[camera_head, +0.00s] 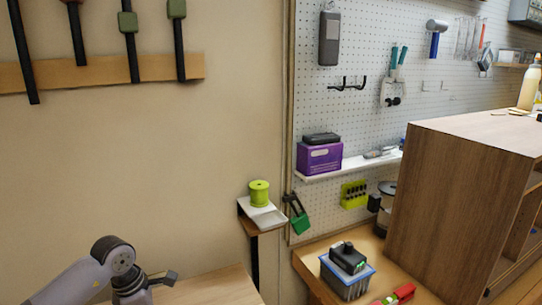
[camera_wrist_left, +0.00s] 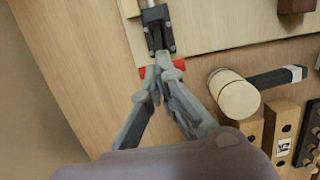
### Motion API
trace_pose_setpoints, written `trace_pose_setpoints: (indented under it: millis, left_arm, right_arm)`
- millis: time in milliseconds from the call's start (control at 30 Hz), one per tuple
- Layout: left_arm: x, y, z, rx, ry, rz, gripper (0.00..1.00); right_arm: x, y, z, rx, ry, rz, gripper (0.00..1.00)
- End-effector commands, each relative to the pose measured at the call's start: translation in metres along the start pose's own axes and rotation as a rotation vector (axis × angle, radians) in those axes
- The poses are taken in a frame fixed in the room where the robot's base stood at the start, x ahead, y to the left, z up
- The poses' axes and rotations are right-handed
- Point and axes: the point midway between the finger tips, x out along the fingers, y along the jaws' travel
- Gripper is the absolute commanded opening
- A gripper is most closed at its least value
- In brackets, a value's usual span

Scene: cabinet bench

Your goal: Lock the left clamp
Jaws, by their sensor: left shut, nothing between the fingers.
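In the left wrist view a metal toggle clamp (camera_wrist_left: 157,28) with a dark base sits on a pale board at the top. Red parts (camera_wrist_left: 148,71) show on both sides of my fingertips, just below the clamp. My left gripper (camera_wrist_left: 164,72) is shut and empty, its tips over the red parts at the near end of the clamp. The tips hide the middle of this area, and I cannot tell whether they touch it. In the head view only my left arm shows at the bottom left; the clamp is not seen there. My right gripper is in neither view.
A mallet (camera_wrist_left: 235,94) lies close to the right of my left gripper. Wooden blocks with holes (camera_wrist_left: 284,128) stand further right. Bare wooden surface lies left of the fingers. In the head view a small shelf with a green spool (camera_head: 259,193) is by the wall.

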Motion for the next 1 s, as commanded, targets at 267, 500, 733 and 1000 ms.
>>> trace_pose_setpoints:
  millis: [267,500,733,1000]
  left_arm:
    - [0.000,0.000,0.000,0.000,0.000,0.000,0.00]
    - [0.000,0.000,0.000,0.000,0.000,0.000,0.00]
    - [0.004,0.000,-0.003,0.000,0.001,0.000,0.00]
    - [0.013,0.000,-0.009,0.001,0.001,0.000,0.00]
  right_arm:
    - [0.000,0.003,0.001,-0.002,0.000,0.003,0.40]
    - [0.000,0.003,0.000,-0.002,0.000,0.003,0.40]
    - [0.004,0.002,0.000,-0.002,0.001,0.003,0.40]
    - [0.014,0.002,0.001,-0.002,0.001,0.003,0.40]
